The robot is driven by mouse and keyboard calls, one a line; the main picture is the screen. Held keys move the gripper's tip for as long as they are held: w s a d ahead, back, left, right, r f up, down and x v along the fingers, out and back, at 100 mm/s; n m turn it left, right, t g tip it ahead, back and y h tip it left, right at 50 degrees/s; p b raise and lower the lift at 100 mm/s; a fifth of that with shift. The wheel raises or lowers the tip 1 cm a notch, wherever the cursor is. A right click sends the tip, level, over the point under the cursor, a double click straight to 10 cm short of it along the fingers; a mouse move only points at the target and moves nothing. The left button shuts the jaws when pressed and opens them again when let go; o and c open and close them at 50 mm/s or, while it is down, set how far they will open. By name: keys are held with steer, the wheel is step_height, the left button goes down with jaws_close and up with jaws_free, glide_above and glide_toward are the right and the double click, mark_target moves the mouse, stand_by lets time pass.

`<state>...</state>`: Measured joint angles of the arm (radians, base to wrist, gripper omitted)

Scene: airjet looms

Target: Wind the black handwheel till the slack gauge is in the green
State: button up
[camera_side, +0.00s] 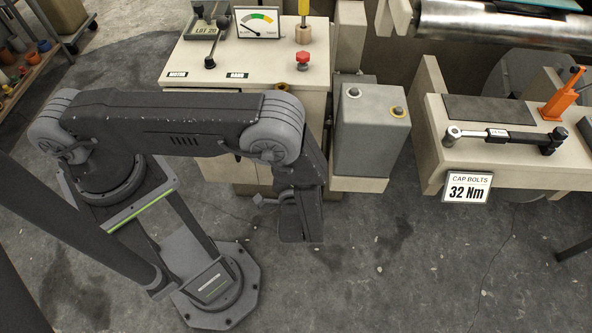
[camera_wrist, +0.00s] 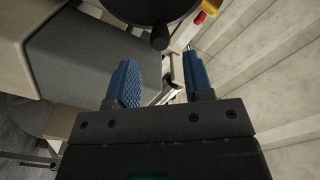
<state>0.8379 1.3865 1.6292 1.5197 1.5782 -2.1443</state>
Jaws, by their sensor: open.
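The slack gauge (camera_side: 258,22) stands on the beige cabinet top at the upper middle of the side view. Its dial has a green band near the top; its needle is too small to read surely. In the wrist view, a round black part that looks like the handwheel (camera_wrist: 150,8) is cut off by the top edge, with a dark knob (camera_wrist: 160,38) at its lower rim. My gripper (camera_wrist: 163,80) is open and empty, its two blue fingers apart below the knob. In the side view I cannot make out the handwheel or the fingertips.
The beige cabinet (camera_side: 245,75) carries a black lever (camera_side: 210,62) and a red knob (camera_side: 302,58). A grey box (camera_side: 370,130) stands to its right. A bench at the right holds a torque wrench (camera_side: 500,136) and an orange tool (camera_side: 562,98).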

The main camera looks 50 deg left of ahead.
steer(key=shift+x, duration=3.05)
steer(key=shift+c, duration=0.5)
steer(key=c, duration=0.7)
steer(key=shift+o, duration=0.2)
